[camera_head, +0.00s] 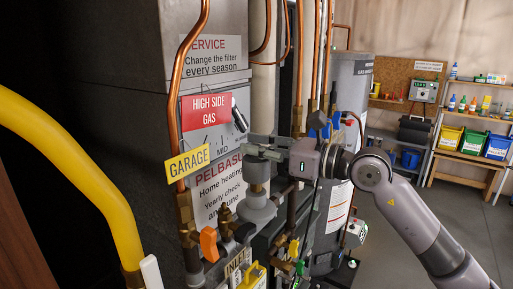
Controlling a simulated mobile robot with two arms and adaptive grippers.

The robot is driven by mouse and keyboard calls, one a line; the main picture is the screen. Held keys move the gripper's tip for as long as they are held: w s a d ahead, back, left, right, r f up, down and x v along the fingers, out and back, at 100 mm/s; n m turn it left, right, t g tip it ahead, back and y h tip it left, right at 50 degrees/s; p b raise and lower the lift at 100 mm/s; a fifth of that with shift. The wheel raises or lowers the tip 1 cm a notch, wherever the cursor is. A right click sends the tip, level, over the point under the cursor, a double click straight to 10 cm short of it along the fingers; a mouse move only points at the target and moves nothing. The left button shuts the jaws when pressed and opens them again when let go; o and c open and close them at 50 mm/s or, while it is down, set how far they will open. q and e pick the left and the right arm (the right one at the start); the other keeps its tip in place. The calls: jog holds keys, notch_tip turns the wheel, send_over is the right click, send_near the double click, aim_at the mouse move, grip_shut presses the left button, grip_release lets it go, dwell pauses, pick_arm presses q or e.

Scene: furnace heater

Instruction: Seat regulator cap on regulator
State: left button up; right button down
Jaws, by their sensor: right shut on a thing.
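My right gripper (262,150) reaches in from the right, beside the furnace front. It is shut on the regulator cap (257,172), a grey cylinder that shows just below its fingers. The regulator (258,211) is a grey rounded body with a brass-coloured neck, directly below the cap. The cap looks upright and in line with the neck. I cannot tell from this view whether the cap touches the regulator or stands slightly apart. The fingers hide the top of the cap. My left gripper is not in view.
Copper pipes (182,85) and a thick yellow pipe (75,150) stand left of the regulator. An orange valve handle (209,244) is below left. A grey tank (345,90) stands behind my right arm. Shelves with coloured bins (473,142) are far right, beyond open floor.

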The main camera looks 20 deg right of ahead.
aim_at(261, 169)
jog(key=shift+f+b, duration=2.1)
jog(key=shift+f, duration=0.25)
jog(key=c, duration=1.4)
grip_release()
jog(key=shift+c, duration=0.2)
jog(key=shift+s+d, duration=0.3)
jog(key=shift+d, duration=0.15)
jog(key=v, duration=1.1)
